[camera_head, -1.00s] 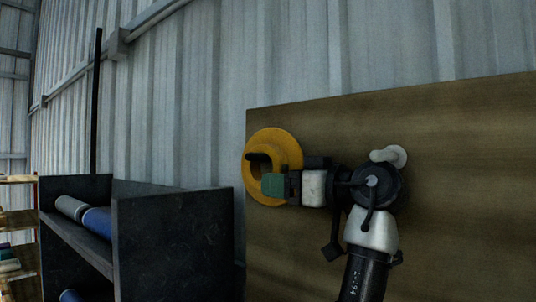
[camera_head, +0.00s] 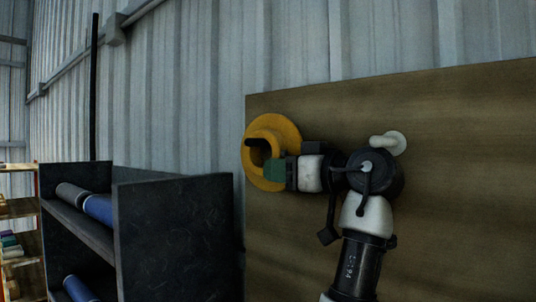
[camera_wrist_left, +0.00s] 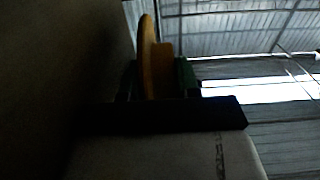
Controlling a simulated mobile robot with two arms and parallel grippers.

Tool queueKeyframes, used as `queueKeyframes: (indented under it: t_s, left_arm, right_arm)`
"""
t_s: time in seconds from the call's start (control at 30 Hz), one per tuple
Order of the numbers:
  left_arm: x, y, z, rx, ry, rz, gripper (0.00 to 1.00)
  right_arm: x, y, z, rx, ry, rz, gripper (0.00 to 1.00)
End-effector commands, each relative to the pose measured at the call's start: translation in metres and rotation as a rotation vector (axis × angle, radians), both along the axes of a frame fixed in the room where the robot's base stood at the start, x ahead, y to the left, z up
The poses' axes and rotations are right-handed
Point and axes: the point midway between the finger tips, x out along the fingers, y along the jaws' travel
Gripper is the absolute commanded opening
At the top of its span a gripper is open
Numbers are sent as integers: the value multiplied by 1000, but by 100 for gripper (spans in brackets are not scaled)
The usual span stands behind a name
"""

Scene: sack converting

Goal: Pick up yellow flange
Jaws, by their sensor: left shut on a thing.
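The yellow flange (camera_head: 287,131) is a round disc with a raised hub, upright in front of the left part of the wooden board (camera_head: 440,230). A dark peg (camera_head: 255,143) shows through its hole, so it appears still around the peg. My left gripper (camera_head: 275,170), with green fingertips, is shut on the flange's hub at its lower right. In the left wrist view the flange (camera_wrist_left: 149,58) stands edge-on between the fingers (camera_wrist_left: 160,84). The far finger is mostly hidden in the head view. My right gripper is in neither view.
A white peg (camera_head: 389,141) sticks out of the board just above my left arm. A dark shelf unit (camera_head: 178,235) with blue and grey rolls (camera_head: 97,212) stands to the left of the board. A wooden rack (camera_head: 18,235) stands at far left.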

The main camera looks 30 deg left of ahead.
Motion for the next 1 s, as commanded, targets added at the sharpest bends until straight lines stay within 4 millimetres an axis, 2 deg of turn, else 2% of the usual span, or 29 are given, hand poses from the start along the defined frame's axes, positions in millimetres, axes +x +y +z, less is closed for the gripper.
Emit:
queueKeyframes:
  t_s: [0.27, 0.53, 0.77, 1.0]
  left_arm:
    - [-1, 0, 2, 5, -4, 0, 0]
    - [-3, 0, 2, 5, -6, 1, 0]
    - [-36, 2, 0, 4, -9, 0, 0]
    - [-82, 6, -1, 4, -11, 0, 0]
  right_arm:
    - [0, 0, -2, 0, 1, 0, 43]
    - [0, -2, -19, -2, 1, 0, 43]
    - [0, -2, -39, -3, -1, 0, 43]
    - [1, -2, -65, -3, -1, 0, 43]
